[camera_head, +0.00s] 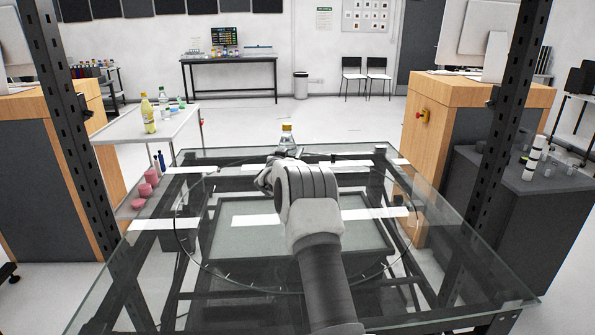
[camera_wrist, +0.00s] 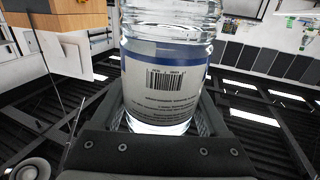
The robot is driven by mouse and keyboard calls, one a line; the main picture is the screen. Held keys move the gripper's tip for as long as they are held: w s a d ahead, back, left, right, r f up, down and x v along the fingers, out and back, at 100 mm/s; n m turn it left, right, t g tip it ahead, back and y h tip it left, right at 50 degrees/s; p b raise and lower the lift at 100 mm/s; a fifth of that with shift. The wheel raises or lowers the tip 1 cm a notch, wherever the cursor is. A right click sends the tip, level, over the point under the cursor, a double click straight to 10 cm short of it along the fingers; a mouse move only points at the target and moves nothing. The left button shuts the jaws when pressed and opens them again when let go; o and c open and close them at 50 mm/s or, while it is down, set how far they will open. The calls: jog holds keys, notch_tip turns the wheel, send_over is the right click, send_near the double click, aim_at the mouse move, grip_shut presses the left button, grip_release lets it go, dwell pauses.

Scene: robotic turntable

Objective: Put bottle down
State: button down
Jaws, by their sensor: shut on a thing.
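The bottle (camera_head: 287,137) shows behind my arm in the head view, with a yellow cap and clear body; its lower part is hidden by my gripper (camera_head: 268,180). In the wrist view the bottle (camera_wrist: 168,75) is close up, clear, with a white and blue label carrying a barcode. It sits between the fingers of my gripper (camera_wrist: 166,118), which is shut on it. The glass turntable (camera_head: 130,285) lies below my arm. I cannot tell whether the bottle's base touches the glass.
Dark upright posts (camera_head: 75,130) stand at left and right. A white side table (camera_head: 150,130) at the left carries a yellow bottle (camera_head: 148,114). Wooden cabinets (camera_head: 440,150) flank the table. Much of the glass looks clear.

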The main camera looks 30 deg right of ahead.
notch_tip(320, 180, down, 5)
jog(key=d+b, duration=0.1)
jog(key=d, duration=0.1)
jog(key=shift+s+d+f, duration=0.2)
jog(key=shift+s+d, duration=0.05)
jog(key=shift+d, duration=0.15)
jog(key=shift+f+b, duration=0.35)
grip_release()
jog(key=shift+r, duration=0.1)
